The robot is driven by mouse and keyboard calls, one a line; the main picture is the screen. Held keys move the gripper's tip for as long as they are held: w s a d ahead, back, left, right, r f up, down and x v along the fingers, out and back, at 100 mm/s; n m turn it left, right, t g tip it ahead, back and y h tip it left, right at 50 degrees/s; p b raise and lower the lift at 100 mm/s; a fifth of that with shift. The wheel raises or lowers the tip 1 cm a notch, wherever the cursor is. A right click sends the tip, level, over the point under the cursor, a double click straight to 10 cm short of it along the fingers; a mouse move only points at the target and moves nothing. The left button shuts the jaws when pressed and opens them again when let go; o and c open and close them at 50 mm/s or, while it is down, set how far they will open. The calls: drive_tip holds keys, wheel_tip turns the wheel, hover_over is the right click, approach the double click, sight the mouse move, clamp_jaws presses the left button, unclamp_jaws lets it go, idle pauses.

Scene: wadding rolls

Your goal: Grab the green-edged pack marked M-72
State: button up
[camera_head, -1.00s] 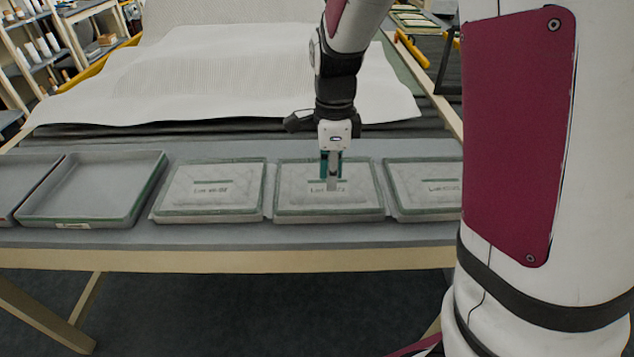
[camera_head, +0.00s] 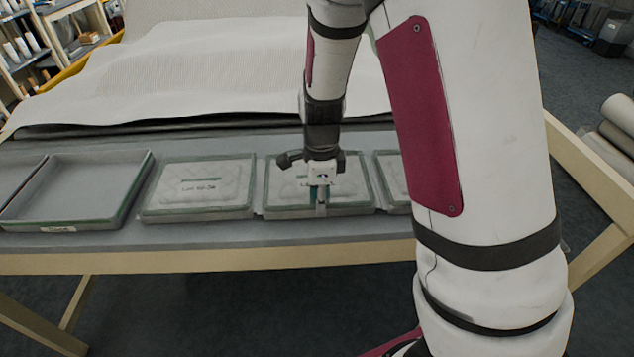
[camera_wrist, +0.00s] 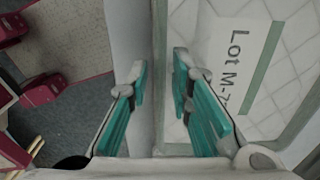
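The pack marked "Lot M-7…" (camera_wrist: 225,60) fills the right of the wrist view, the end of its label cut off. It is pale and quilted, with a green strip beside the label. In the head view this pack (camera_head: 285,188) lies in a shallow green-rimmed tray, its label hidden behind my gripper. My gripper (camera_head: 320,210) points down at the near edge of that tray. In the wrist view my gripper (camera_wrist: 160,80) has its teal fingers apart, one on each side of a grey wall with a green line. I cannot tell whether they touch it.
Another tray with a labelled pack (camera_head: 198,187) sits to the left, and an empty tray (camera_head: 75,190) is beyond it. A further pack (camera_head: 393,178) at right is partly hidden by my arm. White quilted wadding (camera_head: 220,85) covers the back of the table.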

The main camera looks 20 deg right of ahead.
clamp_jaws()
